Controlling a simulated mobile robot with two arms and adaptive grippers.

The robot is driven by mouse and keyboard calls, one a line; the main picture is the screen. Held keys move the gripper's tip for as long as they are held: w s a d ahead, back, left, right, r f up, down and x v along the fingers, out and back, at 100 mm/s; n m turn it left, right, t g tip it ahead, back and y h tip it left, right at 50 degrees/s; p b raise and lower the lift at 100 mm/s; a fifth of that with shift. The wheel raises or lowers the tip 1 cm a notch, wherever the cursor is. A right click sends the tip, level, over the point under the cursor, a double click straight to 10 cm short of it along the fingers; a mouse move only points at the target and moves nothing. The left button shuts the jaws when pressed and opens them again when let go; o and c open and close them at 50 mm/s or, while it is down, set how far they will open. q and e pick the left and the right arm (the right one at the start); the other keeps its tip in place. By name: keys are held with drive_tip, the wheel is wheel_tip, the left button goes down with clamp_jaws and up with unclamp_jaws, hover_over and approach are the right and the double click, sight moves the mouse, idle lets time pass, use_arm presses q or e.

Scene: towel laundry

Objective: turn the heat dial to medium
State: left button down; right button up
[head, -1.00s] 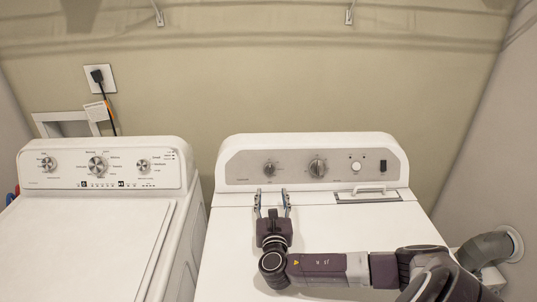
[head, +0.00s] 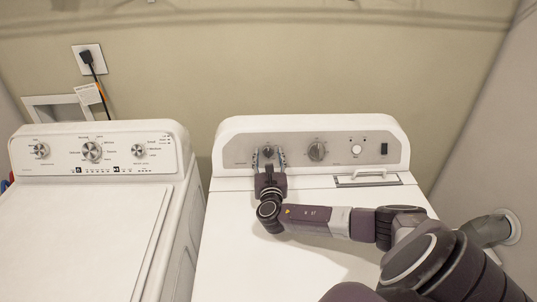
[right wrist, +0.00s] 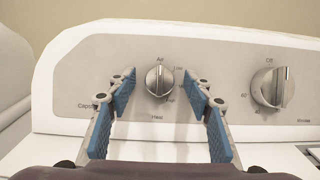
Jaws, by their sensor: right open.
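The heat dial (head: 268,152) is the small left knob on the dryer's grey panel. In the right wrist view the heat dial (right wrist: 159,81) is a silver knob with "Heat" printed below it and labels around it; its ridge stands close to upright. My right gripper (head: 268,158) is open, with its fingers pointing at the panel on both sides of the dial. In the right wrist view the blue-padded fingers of the right gripper (right wrist: 160,90) flank the dial with gaps on both sides. My left gripper is out of view.
A larger dial (head: 317,151) sits to the right on the same panel, then a white button (head: 356,150) and a dark switch (head: 384,148). A lint-trap handle (head: 370,174) lies on the dryer top (head: 310,205). A washer (head: 75,235) stands at the left.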

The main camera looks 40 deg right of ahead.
drive_tip(key=shift+w, duration=0.1)
drive_tip(key=shift+c, duration=0.3)
drive_tip(key=shift+d, duration=0.1)
drive_tip(key=c, duration=1.1)
